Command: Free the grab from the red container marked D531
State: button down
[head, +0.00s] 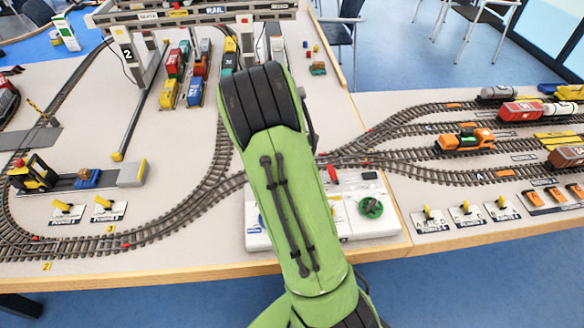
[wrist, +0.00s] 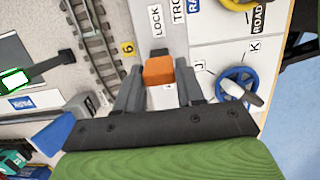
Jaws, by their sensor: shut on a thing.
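In the wrist view my gripper (wrist: 160,78) is shut on an orange block (wrist: 158,71), which sits between its two grey fingers on a white panel (wrist: 215,52). The label LOCK is beside it. In the head view my green arm hides the gripper. A red container (head: 175,62) stands at the back left among yellow, blue and green ones, near a white crane post (head: 128,55) marked 2. I cannot read D531 on any container. I cannot make out the grab.
A blue wheel (wrist: 238,82) is right of my gripper, by the letters J and K. A yellow wheel (wrist: 240,4) is at the top edge. In the head view a green wheel (head: 371,207) shows on the panel. Rails and wagons fill the right table.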

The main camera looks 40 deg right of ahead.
jog(key=shift+w+a+g+h+p, duration=0.35)
jog(key=shift+a+g+h+p, duration=0.2)
jog(key=shift+h+p, duration=0.35)
jog(key=shift+w+a+f+g+h+p, duration=0.2)
jog(key=shift+f+g+h+p, duration=0.15)
jog(key=shift+p, duration=0.25)
jog(key=c, duration=0.8)
grip_release()
jog(key=shift+o, duration=0.2)
jog(key=p+v, duration=0.4)
jog(key=v, duration=1.1)
jog(key=shift+a+r+p, duration=0.2)
jog(key=shift+r+p, duration=0.1)
jog(key=shift+p, duration=0.05)
